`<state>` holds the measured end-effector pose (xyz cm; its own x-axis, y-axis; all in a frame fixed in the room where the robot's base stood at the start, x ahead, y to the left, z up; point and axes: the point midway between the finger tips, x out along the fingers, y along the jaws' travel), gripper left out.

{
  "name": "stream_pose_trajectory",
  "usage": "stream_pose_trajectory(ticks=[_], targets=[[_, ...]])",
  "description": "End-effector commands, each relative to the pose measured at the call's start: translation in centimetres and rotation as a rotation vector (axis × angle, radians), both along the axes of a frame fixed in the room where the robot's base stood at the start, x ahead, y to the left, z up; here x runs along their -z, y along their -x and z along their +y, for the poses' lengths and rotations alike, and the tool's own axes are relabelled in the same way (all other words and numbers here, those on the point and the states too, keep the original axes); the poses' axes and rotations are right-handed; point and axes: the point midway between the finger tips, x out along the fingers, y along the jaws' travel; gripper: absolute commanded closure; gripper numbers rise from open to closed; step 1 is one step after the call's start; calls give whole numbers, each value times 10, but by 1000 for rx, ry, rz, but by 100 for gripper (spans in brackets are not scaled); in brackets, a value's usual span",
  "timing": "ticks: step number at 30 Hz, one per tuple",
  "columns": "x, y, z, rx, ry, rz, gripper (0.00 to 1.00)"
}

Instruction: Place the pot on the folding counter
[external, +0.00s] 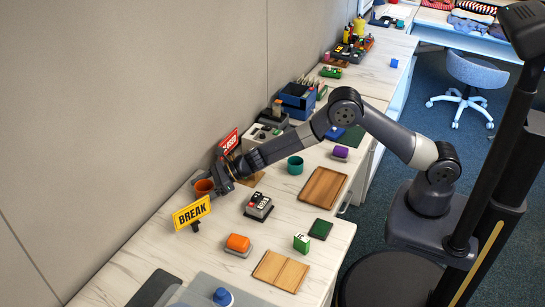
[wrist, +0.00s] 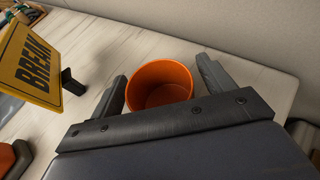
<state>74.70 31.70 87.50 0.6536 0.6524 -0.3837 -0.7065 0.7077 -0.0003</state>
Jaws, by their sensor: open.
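An orange pot (external: 203,187) stands upright on the light wood-grain counter (external: 143,240), close to the wall. My gripper (external: 217,182) is low beside it, partly overlapping it in the external view. In the wrist view the open-topped, empty pot (wrist: 160,82) is between the two spread fingers of my gripper (wrist: 163,70), with a gap visible at each side. A teal pot-like cup (external: 295,165) stands farther back along the counter. I cannot tell which counter section is the folding one.
A yellow BREAK sign (external: 192,213) stands near the pot and also shows in the wrist view (wrist: 30,65). A red sign (external: 229,142), a card terminal (external: 259,206), an orange block (external: 238,244) and wooden trays (external: 323,187) take up nearby counter space.

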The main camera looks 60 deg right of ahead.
Motion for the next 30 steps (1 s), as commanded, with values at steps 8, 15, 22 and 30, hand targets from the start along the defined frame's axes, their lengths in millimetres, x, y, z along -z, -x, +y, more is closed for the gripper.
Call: stream_pose_trajectory(ticks=[8, 15, 22, 30], targets=[[-15, 28, -29, 1, 0, -2, 23], [-30, 55, -55, 2, 0, -1, 23], [-40, 71, -71, 1, 0, 0, 23], [-42, 74, -74, 0, 0, 0, 23]])
